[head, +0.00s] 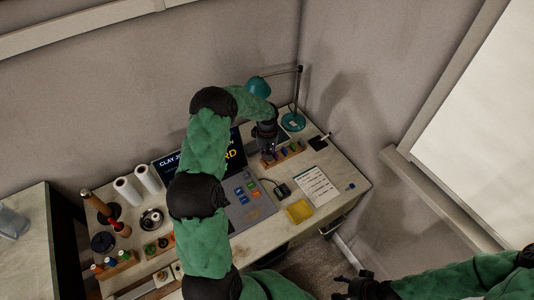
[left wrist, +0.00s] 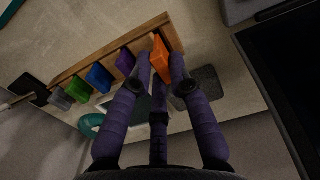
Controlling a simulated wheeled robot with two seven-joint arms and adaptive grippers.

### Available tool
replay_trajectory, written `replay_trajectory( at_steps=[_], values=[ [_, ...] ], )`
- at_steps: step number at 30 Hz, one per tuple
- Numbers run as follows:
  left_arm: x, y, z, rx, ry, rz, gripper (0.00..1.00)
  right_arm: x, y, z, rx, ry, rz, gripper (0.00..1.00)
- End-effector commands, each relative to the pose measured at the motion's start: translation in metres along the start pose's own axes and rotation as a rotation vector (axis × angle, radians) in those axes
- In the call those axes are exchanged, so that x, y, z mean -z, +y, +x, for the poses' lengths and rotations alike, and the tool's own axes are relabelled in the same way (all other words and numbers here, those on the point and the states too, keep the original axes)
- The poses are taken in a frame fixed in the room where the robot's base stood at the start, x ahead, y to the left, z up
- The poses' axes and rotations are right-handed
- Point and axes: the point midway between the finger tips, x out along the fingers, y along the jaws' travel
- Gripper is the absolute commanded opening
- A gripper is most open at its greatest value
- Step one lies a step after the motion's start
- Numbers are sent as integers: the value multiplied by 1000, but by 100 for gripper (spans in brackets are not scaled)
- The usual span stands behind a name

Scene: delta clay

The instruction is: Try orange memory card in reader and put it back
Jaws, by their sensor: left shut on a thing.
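A wooden rack (head: 285,157) stands at the back of the desk, and it fills the upper part of the left wrist view (left wrist: 74,68). It holds a purple card (left wrist: 125,63), a blue card (left wrist: 99,78), a green card (left wrist: 76,89) and a grey card (left wrist: 60,98) in a row. The orange memory card (left wrist: 160,58) is at the rack's end, between the fingers of my left gripper (left wrist: 162,82), which is shut on it. I cannot tell whether its lower edge sits in a slot. My left gripper (head: 269,146) is over the rack. My right gripper (head: 350,284) is low in front of the desk, away from the cards.
A small black device (head: 283,190), perhaps the reader, lies between a grey panel with coloured pieces (head: 236,214) and a printed sheet (head: 316,187). A yellow pad (head: 299,211) is in front. A teal lamp (head: 293,122) stands behind the rack. A screen (head: 236,158) is left of it.

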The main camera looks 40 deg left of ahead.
Motion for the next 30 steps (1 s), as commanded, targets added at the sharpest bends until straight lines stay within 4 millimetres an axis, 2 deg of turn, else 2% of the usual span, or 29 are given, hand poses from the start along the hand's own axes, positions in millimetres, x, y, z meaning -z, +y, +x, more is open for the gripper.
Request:
replay_trajectory(
  at_steps=[13, 30],
  values=[
    [0, 0, 1, 0, 0, 0, 6, 0, 1, 2, 0, 0, 0, 63],
    [0, 0, 15, 0, 0, 0, 6, 0, 5, 13, 0, 0, 0, 63]
  ],
)
